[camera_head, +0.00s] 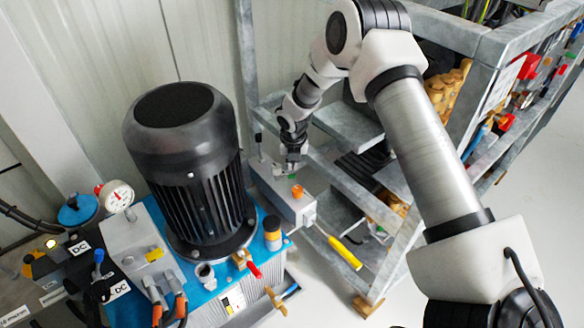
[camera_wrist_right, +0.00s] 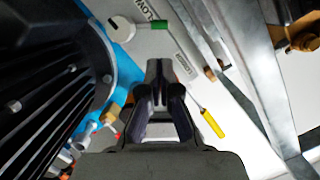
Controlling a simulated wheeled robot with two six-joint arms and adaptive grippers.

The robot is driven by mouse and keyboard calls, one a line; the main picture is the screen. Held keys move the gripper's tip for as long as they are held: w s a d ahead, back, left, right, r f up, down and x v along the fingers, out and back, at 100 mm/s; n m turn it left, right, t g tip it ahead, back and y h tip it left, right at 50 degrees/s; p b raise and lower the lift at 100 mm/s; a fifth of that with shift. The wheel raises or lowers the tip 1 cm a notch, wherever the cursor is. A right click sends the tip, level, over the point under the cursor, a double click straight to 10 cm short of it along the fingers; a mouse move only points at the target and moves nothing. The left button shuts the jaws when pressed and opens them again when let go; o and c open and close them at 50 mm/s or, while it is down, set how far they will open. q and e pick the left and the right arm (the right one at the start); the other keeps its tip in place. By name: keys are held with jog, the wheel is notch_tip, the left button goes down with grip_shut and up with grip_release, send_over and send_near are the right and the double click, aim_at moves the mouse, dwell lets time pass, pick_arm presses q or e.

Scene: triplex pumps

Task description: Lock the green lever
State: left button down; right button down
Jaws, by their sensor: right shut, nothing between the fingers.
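The green lever (camera_wrist_right: 151,26) shows at the top of the right wrist view, a short green handle on a round white knob (camera_wrist_right: 121,29). It sits on a pale grey panel with printed lettering and points to the right in that view. In the head view a small green bit (camera_head: 279,172) shows on the grey box (camera_head: 300,212), mostly hidden by my right gripper. My right gripper (camera_wrist_right: 159,68) is shut and empty, its fingertips below the lever in the wrist view and apart from it. In the head view the right gripper (camera_head: 292,165) is over the box's far end. My left gripper is out of view.
A large black motor (camera_head: 190,170) stands left of the box on a blue base. A yellow-handled lever (camera_head: 345,252) sticks out from the box's near side. A grey metal rack (camera_head: 340,190) stands close on the right. An orange knob (camera_head: 297,191) tops the box.

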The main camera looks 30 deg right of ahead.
aim_at(292, 183)
jog(key=b+x, duration=0.1)
jog(key=x, duration=0.7)
jog(key=shift+f+b, duration=0.15)
jog(key=shift+b, duration=0.25)
